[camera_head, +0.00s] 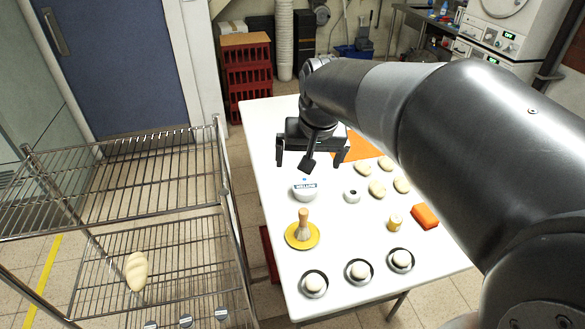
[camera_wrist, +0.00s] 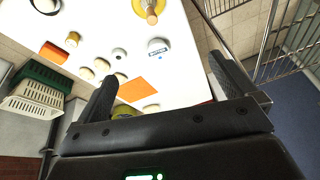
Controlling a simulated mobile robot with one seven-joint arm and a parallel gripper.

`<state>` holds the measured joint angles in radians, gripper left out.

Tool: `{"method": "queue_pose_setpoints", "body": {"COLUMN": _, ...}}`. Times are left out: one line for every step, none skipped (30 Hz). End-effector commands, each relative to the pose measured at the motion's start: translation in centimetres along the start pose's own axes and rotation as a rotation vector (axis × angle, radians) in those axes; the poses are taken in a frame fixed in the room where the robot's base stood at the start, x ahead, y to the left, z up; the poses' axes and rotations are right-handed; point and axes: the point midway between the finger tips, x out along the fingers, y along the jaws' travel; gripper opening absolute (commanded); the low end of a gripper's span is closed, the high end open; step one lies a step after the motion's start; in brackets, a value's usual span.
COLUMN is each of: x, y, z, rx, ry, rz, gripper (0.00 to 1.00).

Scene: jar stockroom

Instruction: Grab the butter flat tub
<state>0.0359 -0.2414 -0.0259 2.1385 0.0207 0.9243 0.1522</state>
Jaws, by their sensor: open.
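The butter flat tub (camera_head: 305,190) is a low round white tub with a dark-lettered label. It stands on the white table, left of its middle, and also shows in the wrist view (camera_wrist: 157,46). My gripper (camera_head: 311,162) is open and empty. In the head view it hangs above the table at the far side of the tub, and I see no contact with it. In the wrist view the tub lies beyond the fingers, apart from them. A dark part of my gripper reaches close to the tub's far edge in the head view.
The white table (camera_head: 270,140) holds a brush (camera_head: 303,228) on a yellow disc, a small white ring-like item (camera_head: 352,195), several dough pieces (camera_head: 377,189), a yellow jar (camera_head: 395,222), an orange block (camera_head: 425,217) and several dark-rimmed bowls (camera_head: 359,272). A wire rack (camera_head: 150,220) stands at left.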

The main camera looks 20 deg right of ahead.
Motion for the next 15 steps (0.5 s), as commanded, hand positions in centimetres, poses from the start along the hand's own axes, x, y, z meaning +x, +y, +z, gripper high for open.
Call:
{"method": "queue_pose_setpoints", "body": {"x": 1.1, "y": 0.0, "z": -1.4, "rx": 0.020, "ry": -0.019, "rz": 0.005, "gripper": 1.00}}
{"method": "queue_pose_setpoints", "body": {"x": 1.6, "y": 0.0, "z": -2.2, "rx": 0.032, "ry": -0.028, "rz": 0.007, "gripper": 1.00}}
{"method": "queue_pose_setpoints", "body": {"x": 2.3, "y": 0.0, "z": -3.2, "rx": 0.047, "ry": -0.039, "rz": 0.010, "gripper": 1.00}}
{"method": "queue_pose_setpoints", "body": {"x": 2.9, "y": 0.0, "z": -3.9, "rx": 0.059, "ry": -0.048, "rz": 0.013, "gripper": 1.00}}
{"method": "queue_pose_setpoints", "body": {"x": 3.5, "y": 0.1, "z": -4.7, "rx": 0.071, "ry": -0.057, "rz": 0.016, "gripper": 1.00}}
{"method": "queue_pose_setpoints", "body": {"x": 4.4, "y": 0.1, "z": -5.6, "rx": 0.086, "ry": -0.068, "rz": 0.019, "gripper": 1.00}}
{"method": "queue_pose_setpoints", "body": {"x": 5.1, "y": 0.1, "z": -6.3, "rx": 0.098, "ry": -0.077, "rz": 0.022, "gripper": 1.00}}
{"method": "queue_pose_setpoints", "body": {"x": 5.8, "y": 0.2, "z": -7.0, "rx": 0.111, "ry": -0.085, "rz": 0.025, "gripper": 1.00}}
{"method": "queue_pose_setpoints", "body": {"x": 6.8, "y": 0.3, "z": -7.9, "rx": 0.127, "ry": -0.097, "rz": 0.029, "gripper": 1.00}}
{"method": "queue_pose_setpoints", "body": {"x": 7.5, "y": 0.4, "z": -8.6, "rx": 0.138, "ry": -0.105, "rz": 0.033, "gripper": 1.00}}
{"method": "queue_pose_setpoints", "body": {"x": 8.3, "y": 0.5, "z": -9.2, "rx": 0.151, "ry": -0.113, "rz": 0.036, "gripper": 1.00}}
{"method": "queue_pose_setpoints", "body": {"x": 9.4, "y": 0.6, "z": -10.1, "rx": 0.167, "ry": -0.125, "rz": 0.041, "gripper": 1.00}}
{"method": "queue_pose_setpoints", "body": {"x": 10.2, "y": 0.7, "z": -10.7, "rx": 0.179, "ry": -0.133, "rz": 0.044, "gripper": 1.00}}
{"method": "queue_pose_setpoints", "body": {"x": 11.1, "y": 0.8, "z": -11.2, "rx": 0.190, "ry": -0.142, "rz": 0.048, "gripper": 1.00}}
{"method": "queue_pose_setpoints", "body": {"x": 12.2, "y": 0.9, "z": -12.0, "rx": 0.207, "ry": -0.153, "rz": 0.053, "gripper": 1.00}}
